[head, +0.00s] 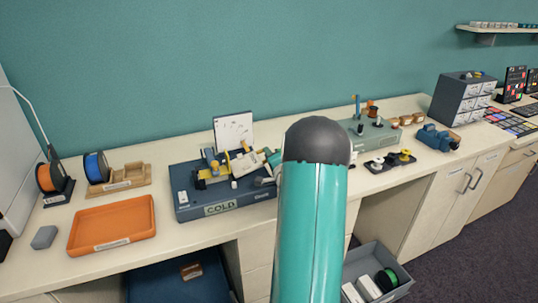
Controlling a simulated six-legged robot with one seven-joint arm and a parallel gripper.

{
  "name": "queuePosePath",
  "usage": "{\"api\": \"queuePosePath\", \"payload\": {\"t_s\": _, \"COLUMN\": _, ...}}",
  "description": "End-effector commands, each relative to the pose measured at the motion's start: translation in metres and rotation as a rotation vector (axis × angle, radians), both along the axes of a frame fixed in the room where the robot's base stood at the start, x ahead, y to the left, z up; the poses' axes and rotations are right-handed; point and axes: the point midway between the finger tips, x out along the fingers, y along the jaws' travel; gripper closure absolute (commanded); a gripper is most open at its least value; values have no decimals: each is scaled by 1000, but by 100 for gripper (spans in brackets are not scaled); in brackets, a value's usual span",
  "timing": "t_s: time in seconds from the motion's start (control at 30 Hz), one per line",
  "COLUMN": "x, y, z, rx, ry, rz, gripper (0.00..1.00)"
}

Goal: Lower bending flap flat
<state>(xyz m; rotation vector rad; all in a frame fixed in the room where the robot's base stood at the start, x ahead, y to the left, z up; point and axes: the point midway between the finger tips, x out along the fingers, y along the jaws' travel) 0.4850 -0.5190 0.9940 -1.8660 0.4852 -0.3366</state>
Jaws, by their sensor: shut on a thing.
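The bending fixture is a blue-grey base (226,208) labelled COLD, standing on the bench left of centre. On it are a yellow-and-black edge, pale blocks and small fittings; the bending flap is among these, too small to make out its exact angle. My gripper (236,171) reaches in over the fixture from the right and is shut on a part there, seemingly the flap. The fingertips are small and partly blended with the fittings. My own teal arm hides the right end of the fixture.
An orange tray (112,243), a grey block (44,237) and orange and blue spools (96,167) are on the left. A white sheet (233,128) stands behind the fixture. A green-grey fixture (370,133) and black plate (390,163) are on the right.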

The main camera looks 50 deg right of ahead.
Motion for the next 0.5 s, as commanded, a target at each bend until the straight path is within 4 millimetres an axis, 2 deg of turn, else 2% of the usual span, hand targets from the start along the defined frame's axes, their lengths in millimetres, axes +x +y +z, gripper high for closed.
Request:
{"api": "queuePosePath", "payload": {"t_s": 0.17, "x": 0, "y": 1, "z": -1, "rx": 1, "ry": 3, "rz": 2, "gripper": 100}}
{"api": "queuePosePath", "payload": {"t_s": 0.2, "x": 0, "y": 1, "z": -1, "rx": 1, "ry": 3, "rz": 2, "gripper": 78}}
{"api": "queuePosePath", "payload": {"t_s": 0.27, "x": 0, "y": 1, "z": -1, "rx": 0, "ry": 3, "rz": 1, "gripper": 66}}
{"api": "queuePosePath", "payload": {"t_s": 0.5, "x": 0, "y": 0, "z": 0, "rx": -1, "ry": 1, "rz": 1, "gripper": 65}}
